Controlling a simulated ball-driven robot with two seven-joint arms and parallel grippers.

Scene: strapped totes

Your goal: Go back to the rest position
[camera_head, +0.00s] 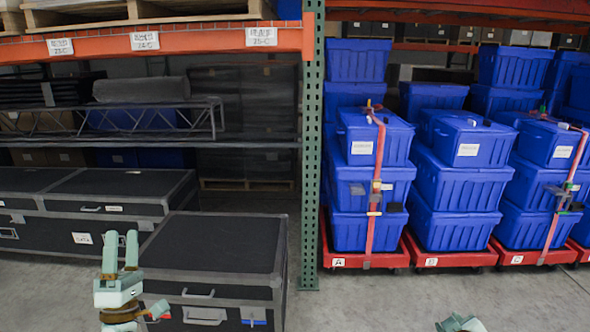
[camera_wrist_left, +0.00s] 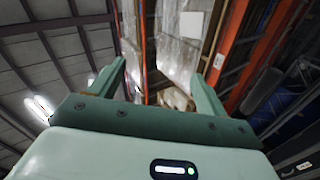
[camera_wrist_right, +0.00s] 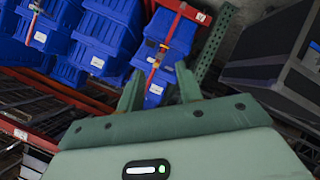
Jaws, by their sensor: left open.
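My left gripper (camera_head: 121,250) points upward in front of the black cases at the lower left of the head view. It is open and empty, and its two fingers stand apart in the left wrist view (camera_wrist_left: 156,78). Only a small part of my right gripper (camera_head: 461,323) shows at the bottom edge of the head view. In the right wrist view (camera_wrist_right: 159,88) its two fingers are apart with nothing between them. The task names no object to handle.
Black cases (camera_head: 215,243) stand on the floor at left, close behind my left gripper. A green rack post (camera_head: 311,150) rises mid-view. Blue totes (camera_head: 375,138), some strapped, stand on red dollies (camera_head: 365,260) at right. Concrete floor (camera_head: 390,305) before them is clear.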

